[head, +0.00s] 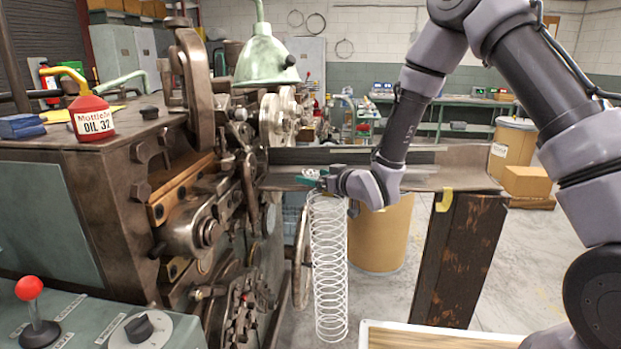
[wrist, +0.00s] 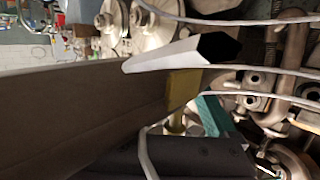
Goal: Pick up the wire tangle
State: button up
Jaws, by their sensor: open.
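The wire tangle (head: 329,265) shows in the head view as a long, pale, loosely coiled wire. It hangs down in front of the metal trough, beside the coiling machine. My gripper (head: 318,181) is open at the top of the coil, level with the trough. In the wrist view, pale wire strands (wrist: 270,69) run across the right side, close to the fingers. Another strand curves down at the bottom centre. I cannot tell whether any strand lies between the fingers. The coil's top end is partly hidden by my gripper.
The metal trough (head: 440,178) runs right from the coiling machine (head: 125,185) to a rusty post (head: 468,255). A brown drum (head: 380,235) stands behind the coil. A red oil bottle (head: 92,112) sits on the machine. A pale-rimmed tray (head: 364,330) is at the bottom.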

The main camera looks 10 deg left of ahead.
jog(key=shift+w+a, duration=0.2)
jog(key=c, duration=1.4)
jog(key=shift+r, duration=0.1)
